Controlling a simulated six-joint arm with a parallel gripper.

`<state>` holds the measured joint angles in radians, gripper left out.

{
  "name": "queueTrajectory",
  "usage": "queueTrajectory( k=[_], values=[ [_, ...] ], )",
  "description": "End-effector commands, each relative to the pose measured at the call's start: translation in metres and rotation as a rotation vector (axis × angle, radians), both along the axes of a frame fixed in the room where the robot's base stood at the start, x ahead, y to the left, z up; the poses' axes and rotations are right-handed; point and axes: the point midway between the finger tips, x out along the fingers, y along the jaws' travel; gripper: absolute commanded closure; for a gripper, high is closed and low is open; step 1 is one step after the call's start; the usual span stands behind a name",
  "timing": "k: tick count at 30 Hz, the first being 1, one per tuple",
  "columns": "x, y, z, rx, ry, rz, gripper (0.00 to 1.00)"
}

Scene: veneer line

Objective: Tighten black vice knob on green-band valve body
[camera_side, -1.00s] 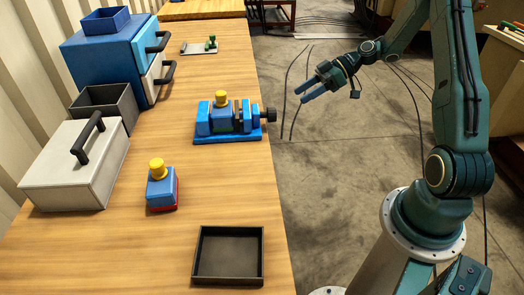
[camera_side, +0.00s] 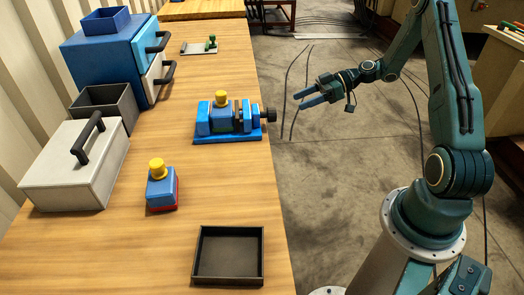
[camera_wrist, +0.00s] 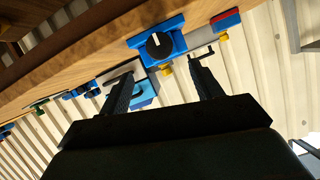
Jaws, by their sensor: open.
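The blue vice (camera_side: 205,138) sits near the right edge of the wooden bench in the side view. Its black knob (camera_side: 269,115) sticks out past that edge. In the wrist view the knob (camera_wrist: 159,45) faces me, with a white line on it. A blue valve body with a yellow cap (camera_side: 221,99) stands upright in the vice; its band is mostly hidden by the jaws. My gripper (camera_side: 301,97) is open and empty, right of the knob and apart from it, its fingers pointing towards the bench. In the wrist view my fingers (camera_wrist: 162,73) frame space below the knob.
A red-banded valve body (camera_side: 161,188) stands nearer on the bench. A black tray (camera_side: 197,258), a grey lidded box (camera_side: 70,175), a dark bin (camera_side: 108,101) and a blue drawer cabinet (camera_side: 100,55) surround it. Space between gripper and knob is clear.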

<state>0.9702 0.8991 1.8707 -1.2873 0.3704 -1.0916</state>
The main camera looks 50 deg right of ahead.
Motion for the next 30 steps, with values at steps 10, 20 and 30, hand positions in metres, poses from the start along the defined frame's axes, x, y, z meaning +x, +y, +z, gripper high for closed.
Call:
queueTrajectory(
  k=[10, 20, 30],
  values=[
    [0.032, 0.039, -0.020, 0.000, 0.001, 0.005, 0.35],
    [0.058, 0.069, -0.037, 0.000, 0.002, 0.003, 0.35],
    [0.067, 0.079, -0.042, -0.001, 0.001, -0.001, 0.35]
  ],
)
